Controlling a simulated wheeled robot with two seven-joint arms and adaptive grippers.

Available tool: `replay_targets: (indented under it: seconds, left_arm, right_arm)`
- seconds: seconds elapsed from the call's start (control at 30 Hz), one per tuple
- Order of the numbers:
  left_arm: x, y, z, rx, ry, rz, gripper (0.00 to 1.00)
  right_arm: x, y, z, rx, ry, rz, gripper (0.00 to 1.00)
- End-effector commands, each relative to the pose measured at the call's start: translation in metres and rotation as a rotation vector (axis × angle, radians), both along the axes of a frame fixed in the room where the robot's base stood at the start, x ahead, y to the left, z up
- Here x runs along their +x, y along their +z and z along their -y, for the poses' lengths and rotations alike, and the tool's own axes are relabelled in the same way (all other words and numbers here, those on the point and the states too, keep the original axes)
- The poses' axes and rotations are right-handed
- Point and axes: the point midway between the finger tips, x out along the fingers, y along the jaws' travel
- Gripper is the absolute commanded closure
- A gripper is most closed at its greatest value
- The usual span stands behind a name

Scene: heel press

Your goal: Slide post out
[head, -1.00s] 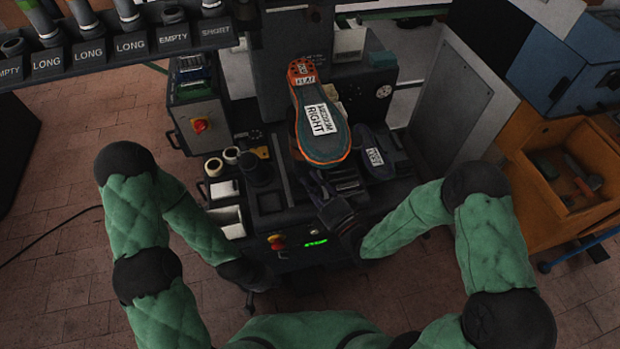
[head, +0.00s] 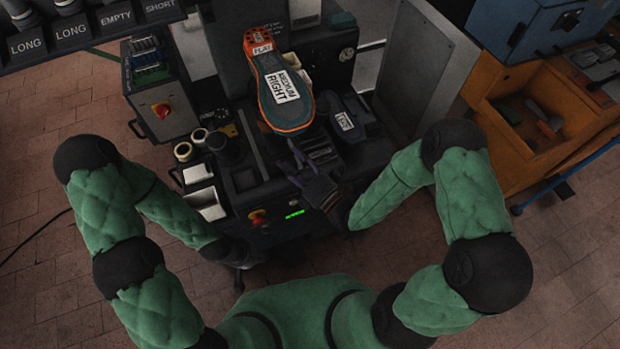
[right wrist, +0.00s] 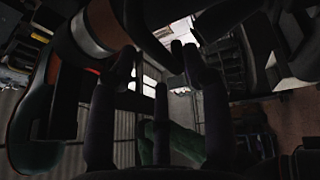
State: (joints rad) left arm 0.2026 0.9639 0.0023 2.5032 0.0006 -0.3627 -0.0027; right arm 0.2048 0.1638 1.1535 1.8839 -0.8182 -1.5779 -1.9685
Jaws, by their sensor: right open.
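The shoe labelled RIGHT (head: 285,88) sits sole up on the press (head: 245,180). In the right wrist view the shoe (right wrist: 35,125) is at the left, beside a dark round part with a grey band (right wrist: 90,30), perhaps the post; the head view hides what is under the shoe. My right gripper (head: 300,170) is in front of the press, below the shoe's near end. Its fingers (right wrist: 160,85) are spread, with nothing clearly held. My left gripper (head: 239,282) hangs low at the press's front left, too dark to read its jaws.
A rack with slots labelled LONG, EMPTY and SHORT (head: 95,25) is at the upper left. A second dark shoe piece with a label (head: 345,120) lies right of the shoe. An orange tray (head: 500,95) stands at right.

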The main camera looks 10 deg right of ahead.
Motion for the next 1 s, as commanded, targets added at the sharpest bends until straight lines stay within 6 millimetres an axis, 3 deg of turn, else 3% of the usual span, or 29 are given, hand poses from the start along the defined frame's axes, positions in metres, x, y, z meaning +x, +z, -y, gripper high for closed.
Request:
replay_targets:
  seconds: [0.5,1.0]
  left_arm:
    - [0.000,0.000,0.000,0.000,0.000,0.000,1.00]
    - [0.000,0.000,0.000,0.000,0.000,0.000,1.00]
  right_arm:
    - [-0.059,-0.013,0.041,0.000,-0.005,-0.005,0.51]
    - [-0.076,-0.016,0.051,-0.001,0.000,-0.003,0.51]
